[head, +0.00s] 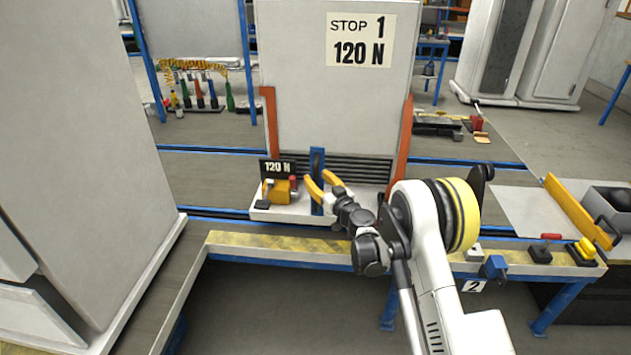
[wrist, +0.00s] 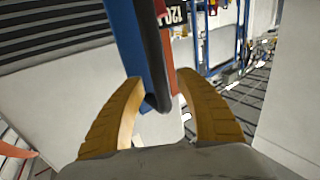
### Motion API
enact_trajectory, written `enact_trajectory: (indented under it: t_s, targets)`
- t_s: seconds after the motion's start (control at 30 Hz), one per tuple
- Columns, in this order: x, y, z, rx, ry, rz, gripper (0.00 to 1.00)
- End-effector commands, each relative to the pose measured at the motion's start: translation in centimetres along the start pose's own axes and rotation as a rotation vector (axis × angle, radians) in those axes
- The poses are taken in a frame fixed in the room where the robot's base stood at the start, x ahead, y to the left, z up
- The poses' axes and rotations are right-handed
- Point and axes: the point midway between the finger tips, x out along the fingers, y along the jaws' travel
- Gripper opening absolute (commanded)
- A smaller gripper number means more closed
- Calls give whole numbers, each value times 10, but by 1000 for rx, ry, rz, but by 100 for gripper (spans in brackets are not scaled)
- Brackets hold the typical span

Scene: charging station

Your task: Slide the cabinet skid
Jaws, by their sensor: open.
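The cabinet (head: 350,110) is a tall pale block with a sign reading "STOP 1 120 N". It stands on a pale skid base (head: 285,211) with orange side posts. A blue upright with a dark handle bar (head: 317,165) rises at its front; the dark bar (wrist: 151,60) also shows in the wrist view. My gripper (head: 323,188) has yellow fingers and is open at the blue upright. In the wrist view, the open fingers (wrist: 155,105) stand on either side of the bar's lower end. I cannot tell whether they touch it.
A yellow device (head: 278,192) with a "120 N" plate sits on the base, left of the upright. A yellow-edged bench rail (head: 300,247) runs in front. Another pale cabinet (head: 75,150) stands close at left. Blue floor rails (head: 205,211) run behind the bench.

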Motion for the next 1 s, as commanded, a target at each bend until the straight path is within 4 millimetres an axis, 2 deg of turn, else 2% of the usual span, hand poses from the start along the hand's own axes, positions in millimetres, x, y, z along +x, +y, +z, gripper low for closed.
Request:
enact_trajectory:
  t_s: [0.13, 0.4, 0.53, 0.77, 1.0]
  targets:
    - [9, 0, 0, 0, 0, 0, 41]
    - [10, 0, -1, 0, 0, 0, 40]
    - [10, 0, -1, 0, 0, -1, 0]
    - [13, -5, -1, 0, 0, -2, 0]
    - [33, -39, 0, 0, 0, -11, 0]
